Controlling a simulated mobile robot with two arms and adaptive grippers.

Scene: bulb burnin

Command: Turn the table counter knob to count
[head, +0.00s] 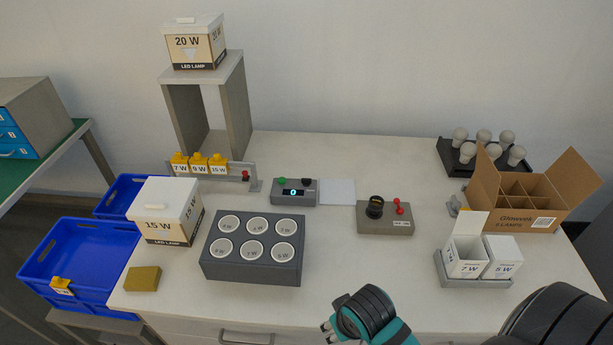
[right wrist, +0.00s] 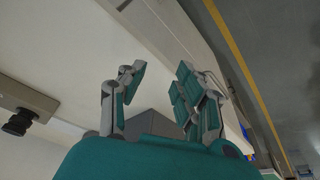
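The table counter (head: 294,192) is a small grey box in the middle of the table. Its lit display reads 0, with a green button (head: 282,181) at the left and a dark knob (head: 307,182) at the right. The knob's setting is too small to read. My right gripper (head: 327,332) is at the table's front edge, well short of the counter and apart from it. In the right wrist view its fingers (right wrist: 158,88) are spread with nothing between them. My left gripper is in neither view.
A white pad (head: 338,192) lies right of the counter. A grey box with a black socket and red lever (head: 385,219) stands further right. A dark block with several round cups (head: 254,266) is in front of the counter. A cardboard box (head: 529,210) stands at the right.

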